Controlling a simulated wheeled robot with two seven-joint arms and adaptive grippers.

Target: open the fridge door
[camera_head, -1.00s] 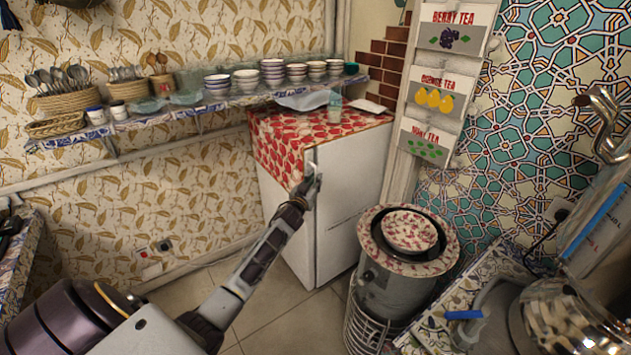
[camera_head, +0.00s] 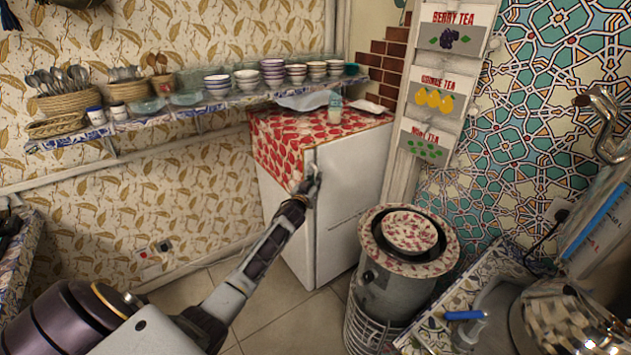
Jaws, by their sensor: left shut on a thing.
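The white fridge (camera_head: 345,195) stands against the back wall, with a red and white leaf-patterned cover over its top. Its door faces right and front and looks closed, with no gap that I can see. My left arm reaches in from the lower left. My left gripper (camera_head: 312,180) is at the door's left edge, near the upper corner, and is shut on the fridge door edge or handle there; the fingers hide the exact grip. My right gripper is not in view.
A shelf (camera_head: 210,104) with bowls and baskets runs above on the left. Bare tiled floor (camera_head: 275,310) lies in front of the fridge.

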